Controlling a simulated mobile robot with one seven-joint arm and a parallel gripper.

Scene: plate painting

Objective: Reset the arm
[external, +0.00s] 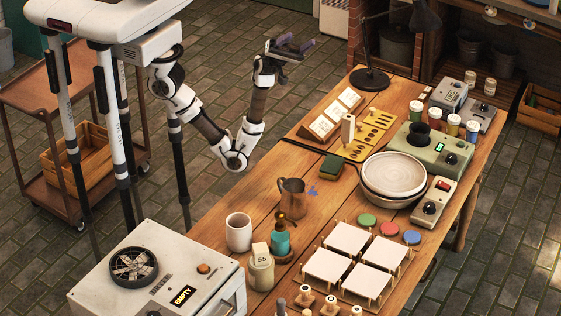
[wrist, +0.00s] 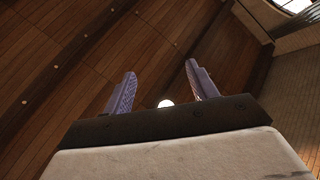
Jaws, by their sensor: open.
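My gripper (external: 292,46) is raised in the air at the end of my folded arm, beyond the far left edge of the wooden table (external: 245,205). It points up and away from the table. In the wrist view its two purple ridged fingers (wrist: 160,90) stand apart with nothing between them. My gripper touches nothing.
On the table stand stacked bowls (external: 393,174), white square tiles (external: 349,239), a brown mug (external: 292,198), a white cup (external: 239,232) and a black lamp (external: 370,78). A grey kiln-like box (external: 160,270) stands at the front left. The floor around my gripper is clear.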

